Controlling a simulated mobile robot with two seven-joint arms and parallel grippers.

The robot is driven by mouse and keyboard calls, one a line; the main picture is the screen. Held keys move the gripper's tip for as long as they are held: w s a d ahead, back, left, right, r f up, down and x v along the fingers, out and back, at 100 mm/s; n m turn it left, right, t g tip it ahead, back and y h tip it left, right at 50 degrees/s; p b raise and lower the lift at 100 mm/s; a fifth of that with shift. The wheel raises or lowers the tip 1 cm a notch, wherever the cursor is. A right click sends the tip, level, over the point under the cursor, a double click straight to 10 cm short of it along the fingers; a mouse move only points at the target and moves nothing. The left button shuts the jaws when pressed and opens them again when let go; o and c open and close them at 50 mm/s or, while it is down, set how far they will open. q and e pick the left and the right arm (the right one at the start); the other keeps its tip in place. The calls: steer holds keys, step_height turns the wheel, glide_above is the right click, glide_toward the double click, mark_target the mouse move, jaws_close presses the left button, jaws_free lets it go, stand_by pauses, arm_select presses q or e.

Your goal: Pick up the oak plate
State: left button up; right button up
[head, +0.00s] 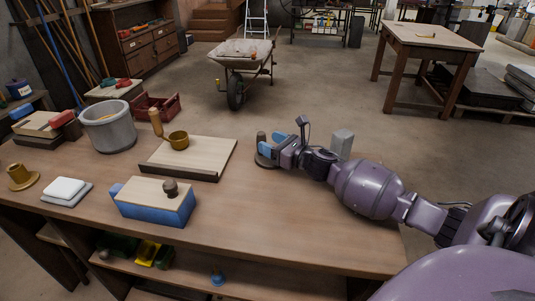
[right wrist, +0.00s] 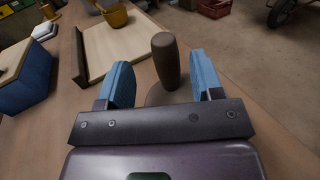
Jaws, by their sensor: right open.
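My right gripper (head: 271,146) is open at the right part of the workbench. Its two blue-padded fingers stand either side of a dark brown upright knob (right wrist: 166,60), with gaps between knob and pads in the right wrist view. The knob rises from a round, flat, brownish base (right wrist: 160,97) on the bench, partly hidden by the gripper; it also shows in the head view (head: 262,138). I cannot tell if this is the oak plate. A pale wooden board (head: 207,152) with a dark front edge lies left of the gripper. My left gripper is out of view.
A brass-coloured cup (head: 179,140) stands on the board. A blue block with a wooden top and knob (head: 155,205), a grey bucket (head: 108,127) and white pads (head: 65,188) are further left on the workbench (head: 255,215). A grey block (head: 342,143) stands behind my right arm.

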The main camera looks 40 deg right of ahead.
mark_target(264, 140)
steer(key=w, duration=0.3)
steer(key=shift+w+a+f+b, duration=0.15)
steer(key=shift+w+f+b, duration=0.15)
steer(key=shift+f, duration=0.1)
steer(key=shift+w+a+r, duration=0.1)
steer(key=shift+w+r, duration=0.05)
steer(key=shift+w, duration=0.25)
jaws_close()
